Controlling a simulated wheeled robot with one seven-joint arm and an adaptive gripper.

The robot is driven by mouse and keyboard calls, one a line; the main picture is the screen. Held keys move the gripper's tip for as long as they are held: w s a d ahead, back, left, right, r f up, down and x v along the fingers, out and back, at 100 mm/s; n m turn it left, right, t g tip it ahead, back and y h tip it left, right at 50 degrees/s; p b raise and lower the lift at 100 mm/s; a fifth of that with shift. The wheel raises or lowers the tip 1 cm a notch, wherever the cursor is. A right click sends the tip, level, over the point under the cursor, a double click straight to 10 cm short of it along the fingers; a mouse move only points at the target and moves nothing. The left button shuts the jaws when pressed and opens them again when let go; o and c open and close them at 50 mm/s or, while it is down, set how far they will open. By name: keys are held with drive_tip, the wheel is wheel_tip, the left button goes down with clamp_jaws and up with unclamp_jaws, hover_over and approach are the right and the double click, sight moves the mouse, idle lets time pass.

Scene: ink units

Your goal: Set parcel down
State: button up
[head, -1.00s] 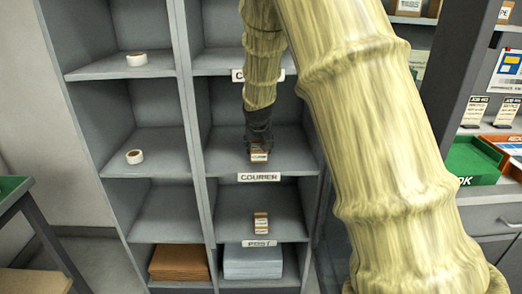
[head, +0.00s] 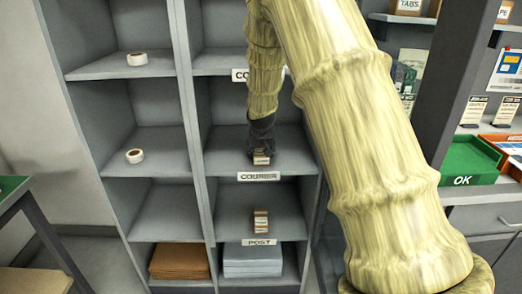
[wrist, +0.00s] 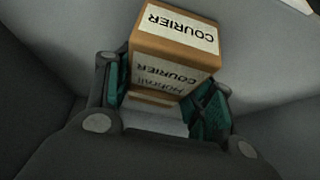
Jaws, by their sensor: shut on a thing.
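The parcel (wrist: 172,50) is a small brown box with white COURIER labels. In the wrist view it sits between the teal pads of my gripper (wrist: 165,105), which is shut on it. In the head view my gripper (head: 261,150) points down inside the COURIER compartment, and the parcel (head: 261,160) shows at its tip near the compartment's front edge. The COURIER label (head: 259,176) is on the shelf edge just below. I cannot tell whether the parcel touches the shelf (head: 290,160).
Another small box (head: 261,222) stands in the POST compartment (head: 230,225) below. White tape rolls sit in the left column, one (head: 135,156) beside this level. Grey dividers (head: 196,150) bound the compartment. A green OK tray (head: 468,160) is at the right.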

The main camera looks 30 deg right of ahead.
drive_tip(key=o, duration=1.2)
drive_tip(key=shift+f, duration=0.1)
drive_tip(key=shift+c, duration=0.2)
drive_tip(key=v, duration=1.2)
